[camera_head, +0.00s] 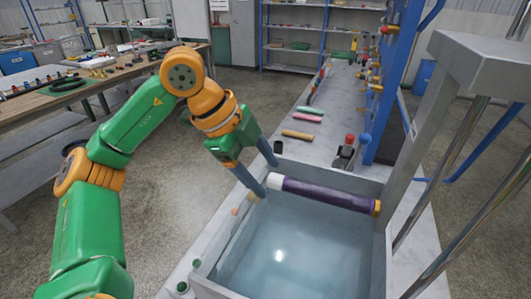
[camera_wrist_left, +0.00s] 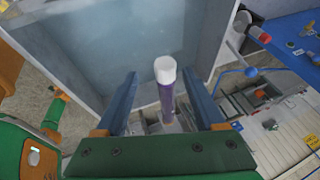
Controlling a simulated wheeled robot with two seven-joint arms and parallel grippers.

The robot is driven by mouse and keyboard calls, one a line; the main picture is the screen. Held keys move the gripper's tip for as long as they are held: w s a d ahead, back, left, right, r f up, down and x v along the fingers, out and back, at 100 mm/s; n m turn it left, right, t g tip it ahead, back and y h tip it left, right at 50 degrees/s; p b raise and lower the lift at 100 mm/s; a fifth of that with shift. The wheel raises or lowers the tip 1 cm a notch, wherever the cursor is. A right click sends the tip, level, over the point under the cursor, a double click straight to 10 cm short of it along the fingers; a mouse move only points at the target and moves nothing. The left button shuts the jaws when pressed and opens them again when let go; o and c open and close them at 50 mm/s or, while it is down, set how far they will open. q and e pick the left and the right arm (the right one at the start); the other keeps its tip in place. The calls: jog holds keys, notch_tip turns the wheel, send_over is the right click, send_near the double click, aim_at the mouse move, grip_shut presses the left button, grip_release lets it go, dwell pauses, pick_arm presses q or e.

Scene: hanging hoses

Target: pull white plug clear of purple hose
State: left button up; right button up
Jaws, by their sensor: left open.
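The purple hose (camera_head: 325,194) spans the upper end of a water-filled tank, with a yellow-orange end at its right. The white plug (camera_head: 275,181) caps its left end. In the left wrist view the white plug (camera_wrist_left: 165,68) sits on the end of the purple hose (camera_wrist_left: 166,98). My left gripper (camera_head: 268,179) is open at the plug end, one finger on either side. In the wrist view a gap shows between the plug and each finger of the left gripper (camera_wrist_left: 161,75). My right gripper is not in view.
The tank (camera_head: 205,262) has raised walls close to the gripper. A pink cylinder (camera_head: 307,114) and an orange one (camera_head: 298,134) lie on the bench behind it. A blue post (camera_head: 388,100) with fittings and a grey frame (camera_head: 480,70) stand at the right.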

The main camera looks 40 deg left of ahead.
aim_at(276, 177)
pick_arm(q)
jog(key=shift+w+d+f, duration=0.7)
jog(key=shift+w+f, duration=0.1)
jog(key=shift+w+d, duration=0.25)
jog(key=shift+w, duration=0.05)
jog(key=shift+s+a, duration=0.15)
jog(key=shift+c, duration=0.5)
jog(key=shift+s+a, duration=0.1)
jog(key=shift+s, duration=0.05)
jog(key=c, duration=0.7)
grip_shut()
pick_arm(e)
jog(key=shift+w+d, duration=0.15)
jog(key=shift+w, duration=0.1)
pick_arm(q)
jog(key=shift+a, duration=0.2)
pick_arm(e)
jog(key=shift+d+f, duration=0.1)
pick_arm(q)
jog(key=shift+s+a, duration=0.2)
jog(key=shift+a, duration=0.65)
jog(key=shift+s+a, duration=0.2)
jog(key=shift+a, duration=0.7)
jog(key=shift+s+a, duration=0.2)
jog(key=shift+a, duration=0.65)
